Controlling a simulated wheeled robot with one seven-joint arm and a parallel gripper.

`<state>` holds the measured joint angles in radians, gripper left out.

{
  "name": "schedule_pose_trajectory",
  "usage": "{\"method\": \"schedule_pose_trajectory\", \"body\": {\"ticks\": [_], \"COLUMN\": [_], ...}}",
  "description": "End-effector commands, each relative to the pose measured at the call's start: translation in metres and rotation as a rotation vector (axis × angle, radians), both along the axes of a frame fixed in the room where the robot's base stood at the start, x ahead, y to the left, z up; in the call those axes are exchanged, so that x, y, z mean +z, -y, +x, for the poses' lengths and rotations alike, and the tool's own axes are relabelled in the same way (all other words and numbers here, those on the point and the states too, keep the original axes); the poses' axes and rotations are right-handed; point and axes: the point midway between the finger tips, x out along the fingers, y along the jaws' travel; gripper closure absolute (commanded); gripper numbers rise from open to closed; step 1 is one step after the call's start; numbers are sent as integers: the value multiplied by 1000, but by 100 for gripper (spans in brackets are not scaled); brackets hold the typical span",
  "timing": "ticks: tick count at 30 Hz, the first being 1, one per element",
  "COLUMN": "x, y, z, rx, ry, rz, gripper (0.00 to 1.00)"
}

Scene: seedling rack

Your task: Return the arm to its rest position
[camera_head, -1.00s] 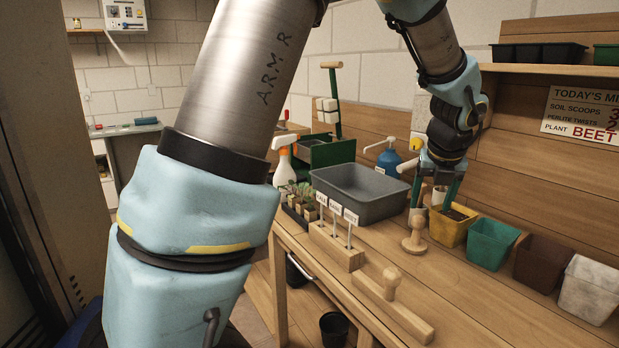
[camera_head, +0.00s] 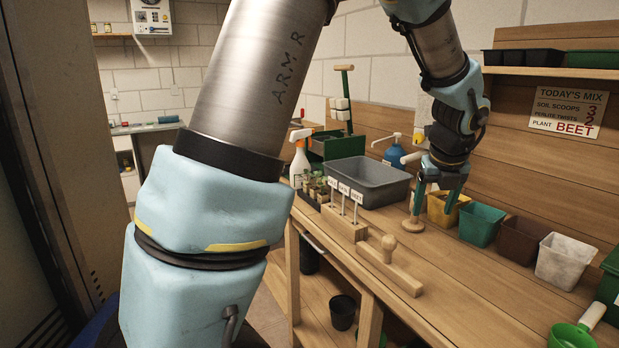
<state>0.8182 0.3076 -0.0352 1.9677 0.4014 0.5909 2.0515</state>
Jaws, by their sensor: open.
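My arm reaches from the left foreground up out of the top of the view and comes down at the right. My gripper (camera_head: 434,203) points down over the workbench with its two green fingers apart. Nothing shows between the fingers. I cannot tell whether a finger touches the dibber or the pot.
On the workbench (camera_head: 480,290) stand a grey tub (camera_head: 372,188), a wooden label block (camera_head: 345,222), a wooden tamper (camera_head: 390,264), a green pot (camera_head: 481,225), a brown pot (camera_head: 522,240) and a white pot (camera_head: 563,262). A green scoop (camera_head: 572,334) lies at right. A shelf runs above.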

Motion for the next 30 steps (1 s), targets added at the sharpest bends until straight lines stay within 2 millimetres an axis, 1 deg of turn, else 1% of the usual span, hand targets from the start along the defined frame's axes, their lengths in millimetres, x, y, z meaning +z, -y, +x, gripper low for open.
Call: {"method": "schedule_pose_trajectory", "body": {"ticks": [5, 8, 11, 14, 17, 18, 19, 20, 21, 23, 24, 26, 27, 30], "x": [-5, -8, -13, -18, -25, -28, -31, -33, -37, -41, -44, -49, -51, -57], "y": [-29, -51, -75, -107, -148, -167, -180, -194, -211, -235, -250, -271, -283, -307], "z": [6, 9, 10, 10, 6, 3, 0, -4, -9, -18, -25, -36, -44, -61], "rx": [196, 347, 530, 764, 1085, 1234, 1350, 1466, 1620, 1852, 2006, 2228, 2366, 2656], "ry": [-34, -59, -86, -116, -151, -165, -175, -183, -192, -202, -205, -207, -206, -197], "rz": [-53, -95, -147, -209, -293, -330, -358, -388, -426, -486, -522, -578, -612, -684], "gripper": [29, 29, 29, 29, 29, 29, 29, 29, 29, 29, 29, 29, 29, 29]}}
